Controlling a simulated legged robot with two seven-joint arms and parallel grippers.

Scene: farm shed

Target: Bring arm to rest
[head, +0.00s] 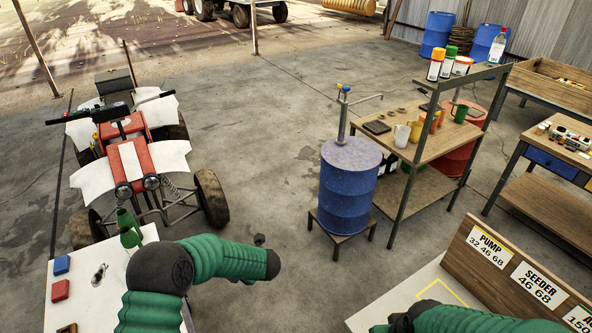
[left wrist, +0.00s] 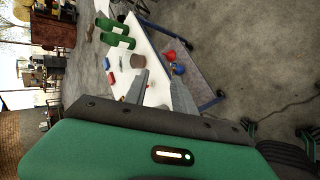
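My left arm, green with dark joints, reaches in from the bottom left of the head view, bent over the white-topped table (head: 90,258). Its gripper cannot be made out there. In the left wrist view my left gripper (left wrist: 160,92) shows two grey fingers spread apart with nothing between them. Beyond them lies the white tabletop (left wrist: 150,48) with green bottles (left wrist: 116,32), a brownish cup (left wrist: 138,61) and small red and blue items. Part of my green right arm shows at the bottom right of the head view; its gripper is out of view.
A red and white quad bike (head: 130,160) stands at the left. A blue drum (head: 348,185) on a stand and a wooden shelf (head: 430,140) with cups and cans stand ahead. A labelled board (head: 510,265) edges the right-hand table. Concrete floor (head: 260,130) is clear between.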

